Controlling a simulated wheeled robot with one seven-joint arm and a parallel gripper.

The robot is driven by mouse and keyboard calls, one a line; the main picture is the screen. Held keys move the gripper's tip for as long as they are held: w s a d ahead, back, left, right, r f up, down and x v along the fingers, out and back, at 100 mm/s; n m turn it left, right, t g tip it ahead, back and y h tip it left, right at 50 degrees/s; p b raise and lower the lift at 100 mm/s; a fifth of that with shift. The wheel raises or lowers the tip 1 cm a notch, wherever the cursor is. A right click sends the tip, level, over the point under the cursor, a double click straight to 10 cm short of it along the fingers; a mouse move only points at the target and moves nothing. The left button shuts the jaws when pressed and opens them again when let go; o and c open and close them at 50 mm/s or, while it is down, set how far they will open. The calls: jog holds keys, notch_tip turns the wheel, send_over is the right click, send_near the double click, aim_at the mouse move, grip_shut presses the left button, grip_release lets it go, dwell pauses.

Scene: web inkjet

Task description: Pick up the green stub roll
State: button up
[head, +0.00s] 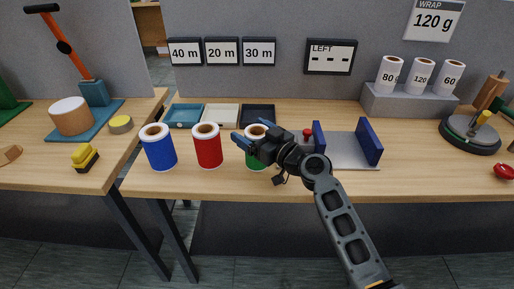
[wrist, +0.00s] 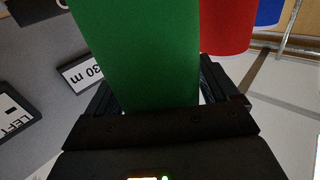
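The green stub roll (head: 256,161) stands upright near the front edge of the table, to the right of the red roll, partly hidden by my arm. My gripper (head: 254,139) is over its upper part in the head view. In the wrist view the green roll (wrist: 145,55) fills the middle, between the two dark fingers (wrist: 155,95) of my gripper. The fingers are at both sides of the roll; whether they touch it I cannot tell.
The red roll (head: 208,150) and the blue roll (head: 159,153) stand to the left. Behind are the blue tray (head: 184,107), white tray and dark tray. A grey cradle with blue end plates (head: 368,142) stands to the right. A gap separates the left table.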

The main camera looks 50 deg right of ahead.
jog(key=c, duration=0.9)
jog(key=shift+r, duration=0.1)
